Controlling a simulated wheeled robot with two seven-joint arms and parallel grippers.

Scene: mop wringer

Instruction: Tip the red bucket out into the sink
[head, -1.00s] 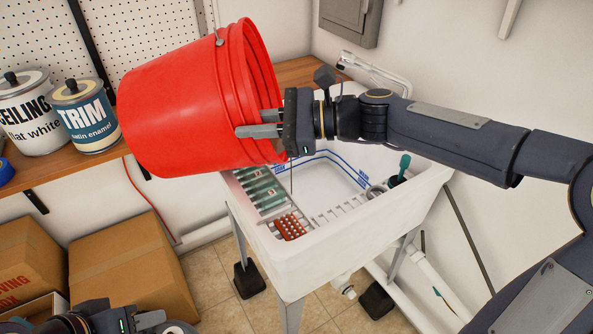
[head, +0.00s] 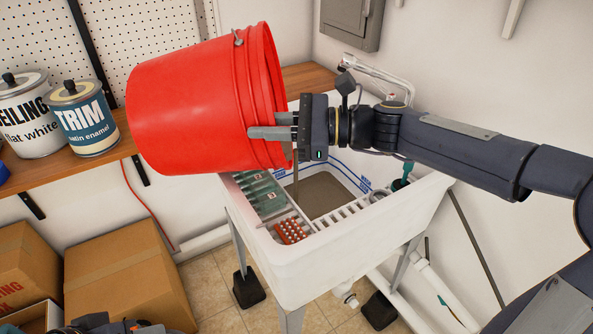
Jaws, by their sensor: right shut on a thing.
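The red bucket (head: 195,105) is in the air, tipped on its side, with its mouth facing right over the white sink (head: 290,265). My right gripper (head: 268,127) is shut on the bucket at its rim side. A thin brownish stream (head: 295,178) falls from below the bucket's mouth into the basin. Grey-brown liquid (head: 325,196) covers the basin floor. The inside of the bucket is hidden. My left gripper (head: 115,326) is low at the bottom left edge, mostly cut off, and its fingers cannot be made out.
Paint cans (head: 85,117) stand on a wooden shelf (head: 75,160) left of the bucket. The sink's ledge holds green bottles or packs (head: 262,193), a red-brown brush (head: 291,231) and a green-handled tool (head: 404,175). Cardboard boxes (head: 130,270) stand on the floor. A faucet (head: 375,70) is behind.

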